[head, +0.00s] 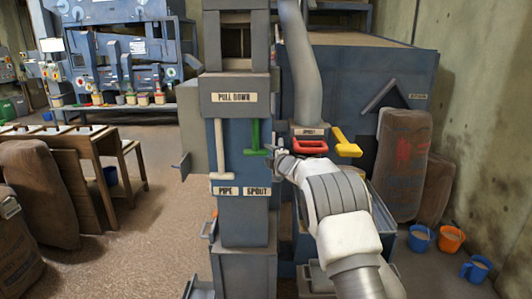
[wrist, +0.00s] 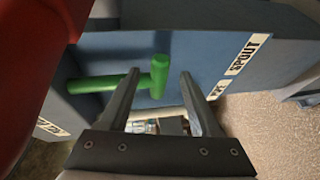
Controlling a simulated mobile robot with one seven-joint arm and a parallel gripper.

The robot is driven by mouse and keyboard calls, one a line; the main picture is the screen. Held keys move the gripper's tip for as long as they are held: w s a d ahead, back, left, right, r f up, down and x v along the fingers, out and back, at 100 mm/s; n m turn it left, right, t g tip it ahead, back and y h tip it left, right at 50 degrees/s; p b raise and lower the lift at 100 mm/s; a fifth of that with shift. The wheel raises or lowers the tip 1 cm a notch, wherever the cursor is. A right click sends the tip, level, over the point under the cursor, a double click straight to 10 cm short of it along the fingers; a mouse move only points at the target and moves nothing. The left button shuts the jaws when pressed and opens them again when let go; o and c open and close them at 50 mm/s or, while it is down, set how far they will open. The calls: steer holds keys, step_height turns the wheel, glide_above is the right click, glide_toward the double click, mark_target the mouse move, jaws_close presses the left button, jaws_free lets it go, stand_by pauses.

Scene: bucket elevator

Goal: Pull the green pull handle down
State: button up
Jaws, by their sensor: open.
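The green pull handle (head: 254,137) is T-shaped and stands on the blue face of the grey column, under the "PULL DOWN" label, right of a white handle (head: 221,150). In the wrist view the green handle's crossbar (wrist: 159,77) lies between the two fingers. My gripper (head: 274,153) is open beside the lower end of the green handle. In the wrist view my gripper (wrist: 158,82) has a finger on each side of the crossbar, with gaps visible. I cannot tell whether either finger touches it.
A red handle (head: 310,147) and a yellow handle (head: 345,142) stick out close to the right of my gripper. Sacks (head: 402,160) and blue and orange buckets (head: 450,239) stand at the right. Open floor (head: 160,235) lies left of the column.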

steer(key=shift+p+x, duration=0.6)
steer(key=shift+x, duration=0.8)
jaws_close()
stand_by(0.6)
